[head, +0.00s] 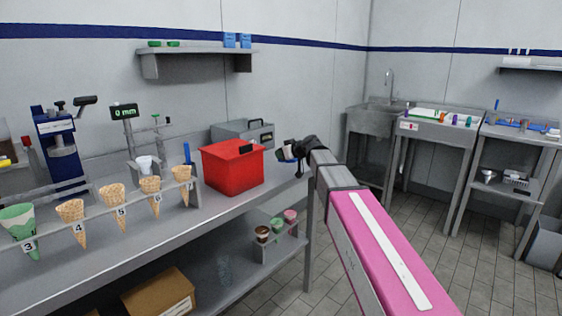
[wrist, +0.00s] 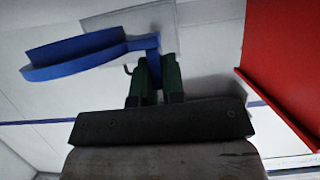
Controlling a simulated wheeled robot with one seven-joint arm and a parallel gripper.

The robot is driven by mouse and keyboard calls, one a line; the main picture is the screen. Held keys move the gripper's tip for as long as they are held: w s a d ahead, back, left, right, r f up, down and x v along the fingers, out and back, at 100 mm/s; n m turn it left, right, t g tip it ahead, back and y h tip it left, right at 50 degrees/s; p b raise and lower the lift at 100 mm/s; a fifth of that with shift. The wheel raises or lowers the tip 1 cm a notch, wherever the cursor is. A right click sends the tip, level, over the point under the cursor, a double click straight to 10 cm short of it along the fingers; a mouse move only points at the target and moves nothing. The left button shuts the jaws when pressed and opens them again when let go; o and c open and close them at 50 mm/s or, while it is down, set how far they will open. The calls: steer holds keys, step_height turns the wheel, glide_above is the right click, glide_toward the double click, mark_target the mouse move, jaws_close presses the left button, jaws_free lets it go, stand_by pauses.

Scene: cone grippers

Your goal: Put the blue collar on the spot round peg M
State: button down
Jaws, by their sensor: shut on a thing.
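My gripper (head: 290,152) is at the right end of the long steel counter, beside the red box. In the wrist view my gripper (wrist: 156,80) has its dark green fingers shut on the stem of the blue collar (wrist: 80,56). The collar's curved blue band extends to the left of the fingers. In the head view only a small blue patch of the collar (head: 282,154) shows at the gripper. I cannot make out peg M; small coloured pieces (head: 443,117) stand on a white board at the far right bench, too small to identify.
The red box (head: 232,167) stands on the counter (head: 150,225) close to my gripper; its red side (wrist: 285,65) fills the wrist view's right. A grey case (head: 243,133) is behind it. A cone rack (head: 110,215) is left. Tiled floor (head: 480,240) is open at right.

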steer(key=shift+f, duration=1.45)
steer(key=shift+f, duration=0.1)
steer(key=c, duration=1.2)
jaws_free()
